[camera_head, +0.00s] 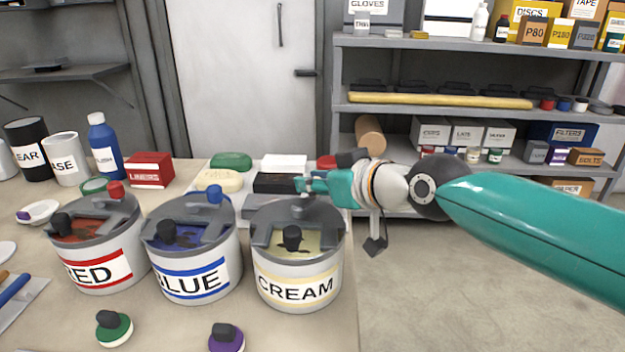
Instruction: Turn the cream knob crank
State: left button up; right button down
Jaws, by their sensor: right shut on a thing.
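The cream pot (299,276) stands at the right end of a row of paint pots, near the table's right edge. It has a grey lid with a dark knob (292,238) at its front and an opening showing cream paint. My right gripper (304,185) reaches in from the right and is shut at the top of the lid's back part, on what looks like the cream knob crank. The crank's knob is mostly hidden by the fingers. My left gripper is not in view.
The blue pot (192,262) with a blue knob (214,194) stands close left, and the red pot (100,258) beyond it. Behind lie a tray with coloured blocks and a red LINERS box (151,170). Shelves (440,115) stand at the back right.

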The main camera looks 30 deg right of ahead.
jog(key=c, duration=0.9)
grip_release()
jog(key=shift+c, duration=0.2)
jog(key=v, duration=1.2)
jog(key=shift+d, duration=0.1)
